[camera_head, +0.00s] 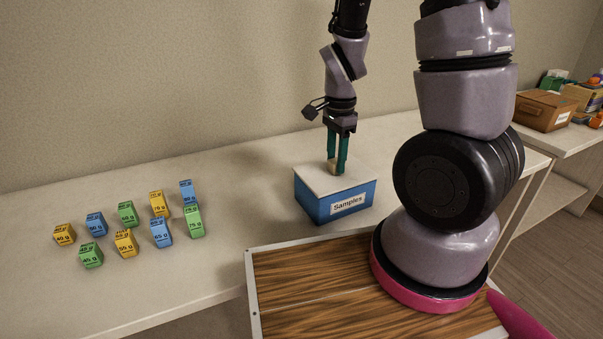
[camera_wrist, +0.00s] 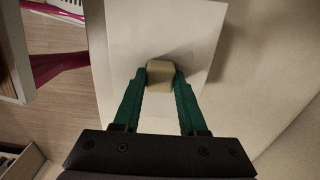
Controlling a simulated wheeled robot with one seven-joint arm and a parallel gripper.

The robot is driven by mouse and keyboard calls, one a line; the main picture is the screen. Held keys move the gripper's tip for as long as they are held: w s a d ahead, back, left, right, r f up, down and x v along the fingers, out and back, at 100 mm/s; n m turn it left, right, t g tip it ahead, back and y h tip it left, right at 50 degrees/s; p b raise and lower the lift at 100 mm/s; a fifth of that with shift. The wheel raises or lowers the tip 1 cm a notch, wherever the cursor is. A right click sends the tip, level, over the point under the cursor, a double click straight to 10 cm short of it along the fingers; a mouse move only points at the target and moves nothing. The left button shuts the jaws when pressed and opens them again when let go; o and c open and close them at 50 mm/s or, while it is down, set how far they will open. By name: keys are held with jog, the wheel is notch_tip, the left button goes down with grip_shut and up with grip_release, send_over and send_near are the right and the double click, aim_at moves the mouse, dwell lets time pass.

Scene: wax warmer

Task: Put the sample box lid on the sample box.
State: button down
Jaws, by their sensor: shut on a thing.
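The blue sample box (camera_head: 327,206), with a white "Samples" label, stands on the white counter. The pale sample box lid (camera_head: 312,179) lies over its top and looks level and lined up with it; I cannot tell if it is fully seated. In the wrist view the lid (camera_wrist: 135,37) fills the middle, with its small wooden knob (camera_wrist: 160,75) between my fingertips. My gripper (camera_head: 338,164) points straight down with green fingers shut on the knob. It also shows in the wrist view (camera_wrist: 160,80). The inside of the box is hidden.
Several yellow, blue and green weight blocks (camera_head: 125,243) stand on the counter (camera_head: 240,180) at the left. A brown box (camera_head: 545,110) and other items sit on another counter at the right. The counter between the blocks and the sample box is clear.

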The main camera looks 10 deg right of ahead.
jog(key=shift+f, duration=0.2)
jog(key=shift+c, duration=1.9)
grip_release()
jog(key=shift+r, duration=0.15)
jog(key=shift+r, duration=3.85)
